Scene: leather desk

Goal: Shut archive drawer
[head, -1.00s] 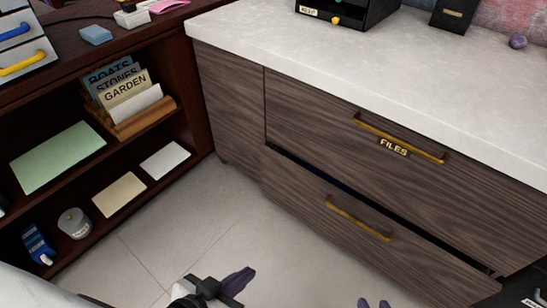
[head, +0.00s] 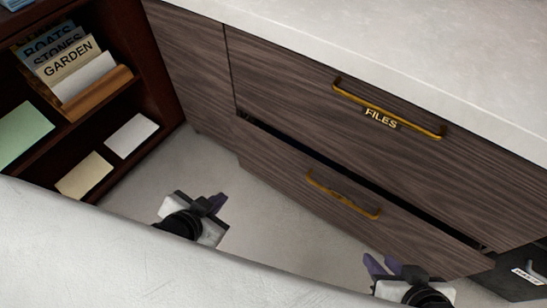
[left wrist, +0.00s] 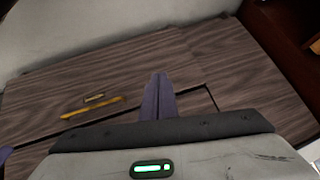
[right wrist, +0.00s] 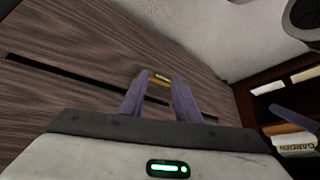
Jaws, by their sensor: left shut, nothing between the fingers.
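A wood-grain cabinet has an upper drawer (head: 290,85) labelled FILES and a lower drawer (head: 285,185) with a brass handle (head: 342,195). The lower drawer stands slightly open, with a dark gap along its top; I cannot read a label on it. My left gripper (head: 218,203) is shut and empty, low in front of the lower drawer's left part. Its closed fingers (left wrist: 159,95) show in the left wrist view. My right gripper (head: 382,266) is near the lower drawer's right part; its fingers (right wrist: 160,98) are apart and empty. Contact with the drawer front cannot be told.
A pale countertop (head: 400,50) runs over the cabinet. A dark bookshelf (head: 150,75) with folders and papers stands at the left. A dark box (head: 520,278) sits at the lower right. Bare floor (head: 215,165) lies before the cabinet.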

